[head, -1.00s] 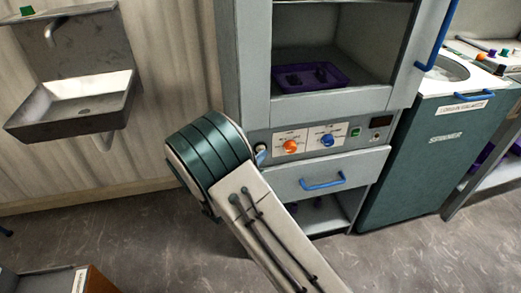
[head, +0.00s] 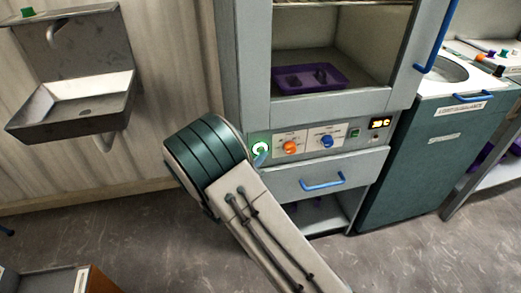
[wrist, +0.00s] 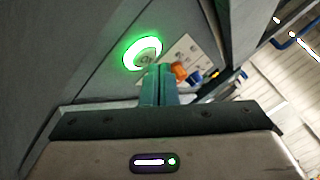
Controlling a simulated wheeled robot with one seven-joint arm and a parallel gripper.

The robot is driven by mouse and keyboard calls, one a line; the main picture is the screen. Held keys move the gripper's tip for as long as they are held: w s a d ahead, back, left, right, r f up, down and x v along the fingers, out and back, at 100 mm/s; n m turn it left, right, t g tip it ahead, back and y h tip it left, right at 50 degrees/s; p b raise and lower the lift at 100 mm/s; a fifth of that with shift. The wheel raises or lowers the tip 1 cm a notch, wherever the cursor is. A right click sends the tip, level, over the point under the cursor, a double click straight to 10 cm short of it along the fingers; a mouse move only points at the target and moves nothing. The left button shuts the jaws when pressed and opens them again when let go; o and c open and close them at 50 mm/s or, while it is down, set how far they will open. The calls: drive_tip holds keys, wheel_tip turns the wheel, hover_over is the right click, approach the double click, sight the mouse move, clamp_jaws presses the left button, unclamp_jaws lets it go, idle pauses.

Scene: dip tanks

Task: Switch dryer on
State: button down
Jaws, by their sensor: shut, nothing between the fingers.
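The dryer (head: 255,95) is a grey cabinet with a control panel below its open chamber. Its round switch (head: 260,148) glows green at the panel's left end, and the display (head: 380,123) is lit in yellow. In the wrist view the glowing green ring of the switch (wrist: 143,53) shows just beyond my gripper (wrist: 160,70). My gripper's teal fingers are shut together and empty, with the tips at or very near the switch; I cannot tell whether they touch. In the head view my arm hides most of the gripper.
An orange knob (head: 290,147) and a blue knob (head: 327,141) sit right of the switch. Below is a drawer with a blue handle (head: 322,182). A purple tray (head: 338,77) lies in the chamber. A teal spinner (head: 412,165) stands right, a sink (head: 75,105) left.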

drive_tip(key=s+d+p, duration=0.1)
drive_tip(key=s, duration=0.4)
drive_tip(key=shift+s+d, duration=0.3)
drive_tip(key=shift+s, duration=0.1)
